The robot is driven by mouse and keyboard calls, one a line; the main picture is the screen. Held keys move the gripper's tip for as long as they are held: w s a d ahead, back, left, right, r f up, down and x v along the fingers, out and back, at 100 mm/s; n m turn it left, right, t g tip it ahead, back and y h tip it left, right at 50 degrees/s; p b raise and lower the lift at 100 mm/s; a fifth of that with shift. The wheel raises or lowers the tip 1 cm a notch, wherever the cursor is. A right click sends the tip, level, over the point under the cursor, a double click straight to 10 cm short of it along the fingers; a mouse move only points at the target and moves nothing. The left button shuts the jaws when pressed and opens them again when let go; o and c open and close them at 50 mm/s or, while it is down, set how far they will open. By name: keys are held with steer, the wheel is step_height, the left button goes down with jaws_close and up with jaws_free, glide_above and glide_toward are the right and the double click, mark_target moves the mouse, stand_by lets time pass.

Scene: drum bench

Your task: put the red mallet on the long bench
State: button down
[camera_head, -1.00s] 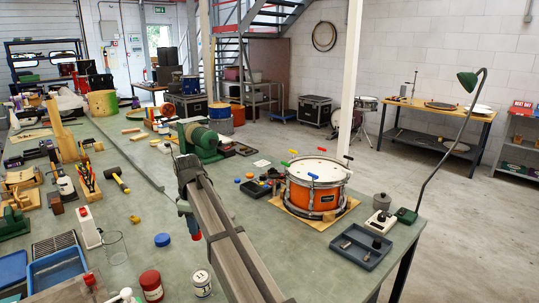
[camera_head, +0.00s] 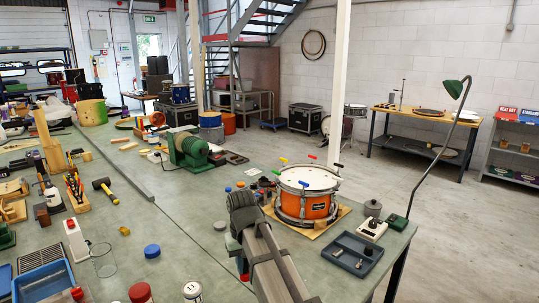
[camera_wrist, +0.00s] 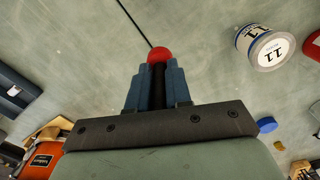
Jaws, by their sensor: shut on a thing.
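My gripper (camera_wrist: 158,78) shows in the wrist view with its blue fingers close together around a dark part of the red mallet. The mallet's round red end (camera_wrist: 159,54) sits at the fingertips. A thin dark line runs from it to the top edge; I cannot tell for sure if it is the shaft. In the head view a red bit of the mallet (camera_head: 244,277) shows under my gripper (camera_head: 240,262), mostly hidden by my wrist. The long bench (camera_head: 190,235), grey-green, lies below. I cannot tell whether the mallet touches it.
An orange drum (camera_head: 318,207) and a dark tray (camera_head: 357,254) stand right of my gripper. A white tin (camera_wrist: 267,48) and a blue cap (camera_wrist: 266,125) are near in the wrist view. Bare bench lies left of my gripper.

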steer(key=d+m, duration=0.4)
steer(key=d, duration=2)
steer(key=shift+s+f, duration=0.3)
steer(key=shift+f, duration=0.1)
steer(key=shift+d, duration=0.15)
